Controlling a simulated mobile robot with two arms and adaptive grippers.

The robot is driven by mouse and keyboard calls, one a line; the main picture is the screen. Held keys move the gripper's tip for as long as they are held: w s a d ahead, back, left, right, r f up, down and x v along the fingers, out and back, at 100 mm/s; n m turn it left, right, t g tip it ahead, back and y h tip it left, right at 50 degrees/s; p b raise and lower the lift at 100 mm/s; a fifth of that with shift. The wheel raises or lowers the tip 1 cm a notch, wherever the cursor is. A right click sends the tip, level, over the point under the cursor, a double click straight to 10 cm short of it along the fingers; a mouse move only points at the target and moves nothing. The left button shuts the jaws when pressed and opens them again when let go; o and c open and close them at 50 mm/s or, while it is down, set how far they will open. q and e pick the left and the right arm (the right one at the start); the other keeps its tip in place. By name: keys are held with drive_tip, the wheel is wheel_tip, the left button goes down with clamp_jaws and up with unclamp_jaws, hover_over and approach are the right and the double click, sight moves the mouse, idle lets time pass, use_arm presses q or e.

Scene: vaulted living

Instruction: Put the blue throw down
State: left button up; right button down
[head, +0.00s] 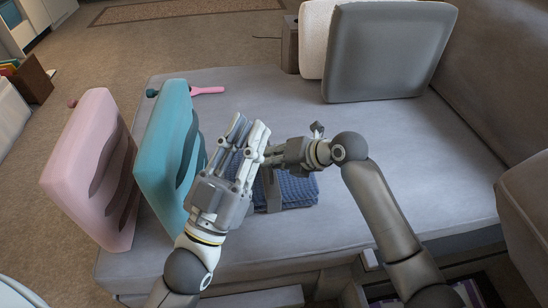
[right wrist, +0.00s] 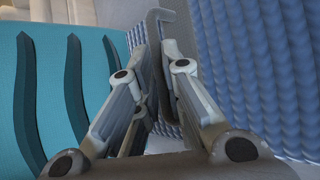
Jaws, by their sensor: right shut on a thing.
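The blue throw (head: 298,190) is a folded, knitted bundle low over the grey sofa seat (head: 310,125); I cannot tell whether it rests fully on it. My right gripper (head: 268,172) reaches in from the right above the throw and is shut on it.
A teal cushion (head: 165,150) and a pink cushion (head: 85,170) stand close on the left. A grey cushion (head: 385,50) and a white one (head: 313,35) stand at the back. A pink-handled item (head: 207,90) lies behind the teal cushion. The seat's right side is clear.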

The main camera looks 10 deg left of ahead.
drive_tip(key=shift+r, duration=0.1)
drive_tip(key=c, duration=1.9)
unclamp_jaws()
drive_tip(key=shift+c, duration=0.2)
drive_tip(key=o, duration=0.4)
use_arm(q)
drive_tip(key=shift+s+r, duration=0.1)
drive_tip(key=shift+r, duration=0.05)
